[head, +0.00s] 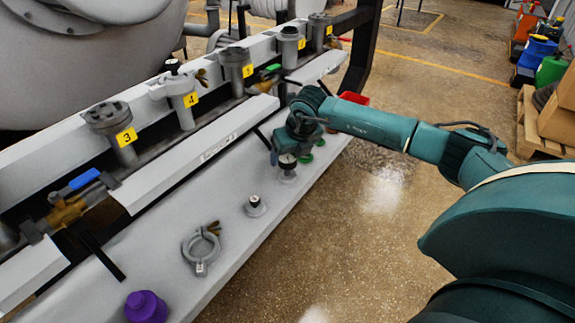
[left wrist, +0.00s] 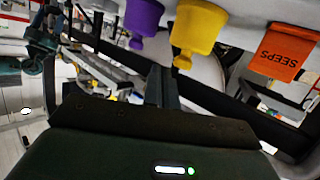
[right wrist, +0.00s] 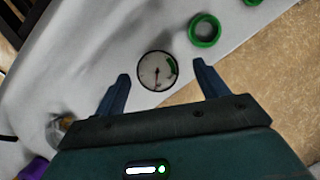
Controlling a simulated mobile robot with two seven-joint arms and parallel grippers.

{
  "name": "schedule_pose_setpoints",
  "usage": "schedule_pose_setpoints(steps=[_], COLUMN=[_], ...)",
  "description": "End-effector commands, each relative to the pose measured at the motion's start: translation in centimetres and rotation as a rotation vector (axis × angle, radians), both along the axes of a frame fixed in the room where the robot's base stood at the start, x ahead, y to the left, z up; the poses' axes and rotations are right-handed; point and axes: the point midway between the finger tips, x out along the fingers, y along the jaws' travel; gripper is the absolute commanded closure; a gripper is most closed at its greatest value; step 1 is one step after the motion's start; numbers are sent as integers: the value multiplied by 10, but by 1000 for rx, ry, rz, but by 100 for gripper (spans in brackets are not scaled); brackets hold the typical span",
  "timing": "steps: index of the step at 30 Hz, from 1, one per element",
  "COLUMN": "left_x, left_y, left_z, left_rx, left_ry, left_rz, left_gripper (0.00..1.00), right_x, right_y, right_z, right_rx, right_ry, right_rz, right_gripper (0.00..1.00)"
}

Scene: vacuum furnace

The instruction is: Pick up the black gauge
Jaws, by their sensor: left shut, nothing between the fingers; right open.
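The black gauge (right wrist: 157,71) has a black rim, a white dial with a dark needle and a green band. It stands on the pale grey shelf. In the head view the gauge (head: 287,161) is right under my right gripper (head: 290,149). In the right wrist view my right gripper (right wrist: 160,74) is open, with a finger on either side of the gauge's face. Gaps show between the fingers and the gauge, and its lower body is hidden. My left gripper (left wrist: 162,88) is shut and empty, away from the gauge.
Green rings (right wrist: 204,30) lie close beside the gauge. A small black-topped fitting (head: 255,206), a clamp ring (head: 201,245) and a purple piece (head: 146,306) sit along the shelf (head: 225,262). A numbered pipe manifold rises behind. Open floor lies to the right.

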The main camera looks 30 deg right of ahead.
Motion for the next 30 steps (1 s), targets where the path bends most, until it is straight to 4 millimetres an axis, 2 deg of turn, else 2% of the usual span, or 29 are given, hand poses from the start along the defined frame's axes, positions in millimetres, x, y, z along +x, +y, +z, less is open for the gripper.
schedule_pose_setpoints(steps=[5, 12, 22, 30], left_x=[0, 1, 2, 2], left_y=[-1, -3, -4, -4], left_z=[-2, -8, -9, -9], left_rx=[4, 11, 17, 21], left_ry=[1, 3, 3, 4], left_rz=[-3, -10, -16, -19], left_gripper=[100, 100, 100, 100], right_x=[4, 15, 18, 18], right_y=[1, 2, 2, 2], right_z=[-13, -47, -53, -53], right_rx=[1, 1, 1, 1], right_ry=[1, 0, -1, 0], right_rz=[0, -1, 2, 2], right_gripper=[27, 27, 27, 48])
